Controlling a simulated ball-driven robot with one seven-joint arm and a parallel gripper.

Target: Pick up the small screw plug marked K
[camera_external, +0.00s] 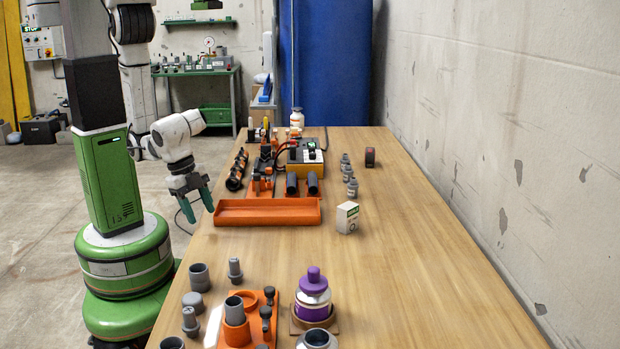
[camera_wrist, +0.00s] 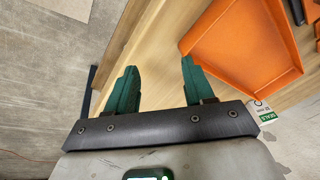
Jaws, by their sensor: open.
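My gripper (camera_external: 199,207) hangs at the left edge of the wooden table, left of the orange tray (camera_external: 268,222). In the wrist view its green fingers (camera_wrist: 158,72) are apart with nothing between them. The orange tray (camera_wrist: 245,50) shows there at upper right. Several small grey fittings stand in a row right of the middle, among them one nearer piece (camera_external: 352,188). More grey fittings stand at the front left, among them a small stepped one (camera_external: 235,269) and another (camera_external: 190,321). No letter K is readable on any of them, so I cannot tell which is the plug.
A white box (camera_external: 347,217) stands right of the tray. A purple-capped bottle (camera_external: 313,291) and an orange fixture (camera_external: 237,332) stand at the front. A yellow-and-black device (camera_external: 305,157) and black cylinders are behind the tray. The table's right side is clear up to the wall.

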